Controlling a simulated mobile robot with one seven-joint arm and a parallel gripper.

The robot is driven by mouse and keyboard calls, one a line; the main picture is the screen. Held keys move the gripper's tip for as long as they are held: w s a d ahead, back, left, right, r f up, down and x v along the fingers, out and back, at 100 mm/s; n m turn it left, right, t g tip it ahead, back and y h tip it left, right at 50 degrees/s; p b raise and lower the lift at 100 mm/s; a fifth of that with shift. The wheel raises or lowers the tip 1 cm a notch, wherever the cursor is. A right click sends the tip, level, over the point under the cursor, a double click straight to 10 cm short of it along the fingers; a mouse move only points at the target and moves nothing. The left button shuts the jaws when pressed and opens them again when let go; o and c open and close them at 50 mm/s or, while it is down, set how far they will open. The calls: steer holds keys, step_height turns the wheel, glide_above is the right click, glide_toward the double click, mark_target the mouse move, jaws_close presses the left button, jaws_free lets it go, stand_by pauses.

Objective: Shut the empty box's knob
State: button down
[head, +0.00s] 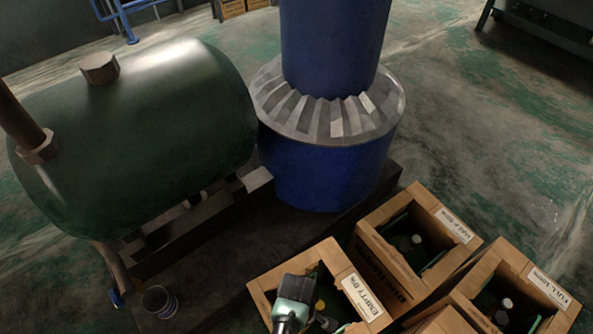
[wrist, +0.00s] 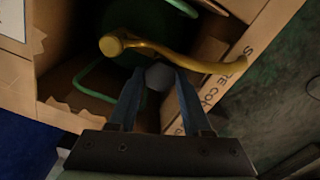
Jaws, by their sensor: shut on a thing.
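The empty box (head: 343,262) is an open cardboard box labelled "EMPTY 0%" (head: 362,297), at the bottom middle of the head view. Its cardboard wall (wrist: 262,12) also shows in the wrist view. My gripper (wrist: 160,74) reaches down into this box with its two fingers around a small round grey knob (wrist: 158,80), and it is shut on the knob. A yellow curved pipe (wrist: 180,55) with a rounded end lies just past the fingertips. A green canister (wrist: 165,25) with a green handle (wrist: 95,78) sits below. In the head view my arm hides most of the knob area.
A half-full box (head: 375,238) and a full box (head: 500,262) stand to the right, with capped canisters inside. A large dark green tank (head: 140,135) and a blue column (head: 330,165) stand behind. A small metal can (head: 159,301) is at the lower left.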

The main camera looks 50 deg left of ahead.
steer(key=m+p, duration=0.2)
steer(key=m, duration=0.4)
steer(key=shift+r+p, duration=0.1)
steer(key=shift+p, duration=0.2)
steer(key=m+p, duration=0.1)
steer(key=m, duration=0.5)
steer(key=shift+m, duration=0.4)
steer(key=m+p, duration=0.1)
steer(key=m, duration=1)
steer(key=shift+m, duration=0.5)
steer(key=shift+c, duration=1.7)
jaws_free()
step_height(320, 180, up, 13)
steer(key=p, duration=0.6)
